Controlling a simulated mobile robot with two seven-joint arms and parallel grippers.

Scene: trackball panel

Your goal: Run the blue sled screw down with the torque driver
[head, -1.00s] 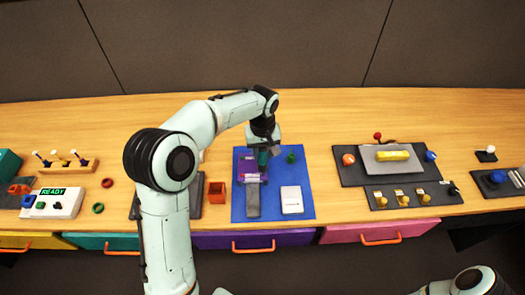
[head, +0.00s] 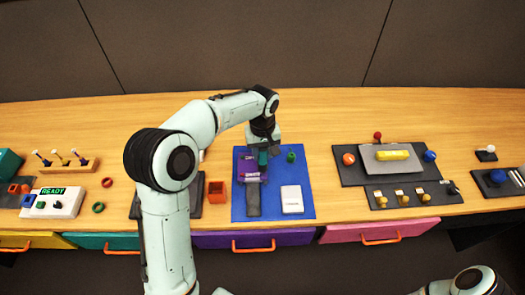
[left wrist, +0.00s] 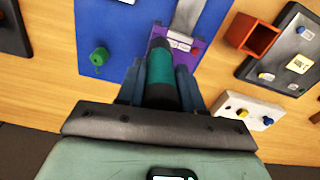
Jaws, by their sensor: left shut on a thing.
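My left gripper (head: 264,148) is shut on the teal torque driver (head: 263,158), over the back part of the blue mat (head: 223,208). In the left wrist view the driver (left wrist: 161,72) has a dark end near the jaws and points at the purple sled (left wrist: 192,48). The sled also shows in the head view (head: 249,172), beside a grey rail (head: 254,200). The driver's tip and any screw under it are hidden, so I cannot tell whether they touch. My right gripper is not in view.
A green knob (head: 291,157) and a white box (head: 292,198) are on the mat. An orange open bin (head: 217,191) stands left of it. A dark panel with a red knob (head: 377,136) lies to the right. Bare wood separates them.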

